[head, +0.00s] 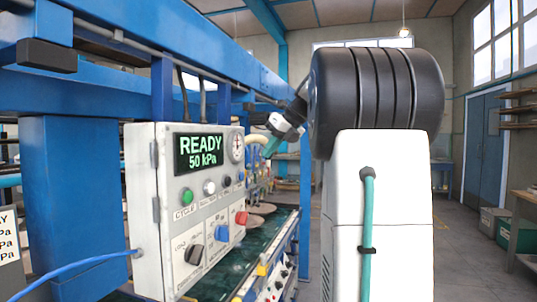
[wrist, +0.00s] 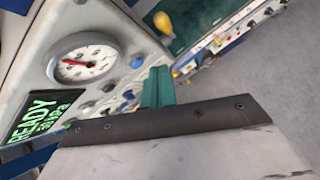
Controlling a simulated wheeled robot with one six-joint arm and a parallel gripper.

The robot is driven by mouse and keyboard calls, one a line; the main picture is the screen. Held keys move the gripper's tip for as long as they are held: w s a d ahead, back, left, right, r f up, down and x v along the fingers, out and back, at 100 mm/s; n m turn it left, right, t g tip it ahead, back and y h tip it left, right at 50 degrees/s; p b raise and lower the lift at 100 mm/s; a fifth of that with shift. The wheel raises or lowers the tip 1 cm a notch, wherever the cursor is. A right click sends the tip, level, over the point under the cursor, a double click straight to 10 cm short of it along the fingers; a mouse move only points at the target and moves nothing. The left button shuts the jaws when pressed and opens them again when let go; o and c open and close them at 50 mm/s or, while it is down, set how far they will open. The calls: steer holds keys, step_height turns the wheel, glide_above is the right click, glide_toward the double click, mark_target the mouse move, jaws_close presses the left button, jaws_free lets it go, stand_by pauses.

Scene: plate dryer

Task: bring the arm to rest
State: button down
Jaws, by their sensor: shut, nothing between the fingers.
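My arm is raised, with its large black joint (head: 375,95) above a white column at the right of the head view. My gripper (head: 268,150) points down and left beside the upper right of the grey control box (head: 150,200), in front of the blue frame. In the wrist view my gripper's teal fingers (wrist: 158,88) are together, with nothing held. They are near the box's gauge (wrist: 85,62) and knobs. I cannot tell the exact gap to the box.
The box display (head: 202,152) reads READY 50 kPa. A blue cable (head: 75,267) enters the box from the left. Open floor (head: 465,255) lies to the right, before crates and a workbench.

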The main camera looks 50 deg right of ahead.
stand_by(0.5)
step_height(320, 180, down, 7)
steer(key=s+a+n+g, duration=0.1)
steer(key=s+n+g, duration=0.15)
steer(key=n, duration=0.65)
steer(key=s+a+f+n+g, duration=0.1)
steer(key=s+a+f+n, duration=0.5)
steer(key=a+n, duration=0.3)
steer(key=s+a+f+n+g+h, duration=0.1)
steer(key=s+a+f+n, duration=0.6)
steer(key=a, duration=0.7)
steer(key=s+a+f+n+g, duration=0.2)
steer(key=s+a+f+n, duration=0.5)
steer(key=a+n, duration=0.5)
steer(key=shift+s+f+h, duration=0.25)
steer(key=shift+s+h, duration=0.05)
steer(key=shift+s, duration=0.2)
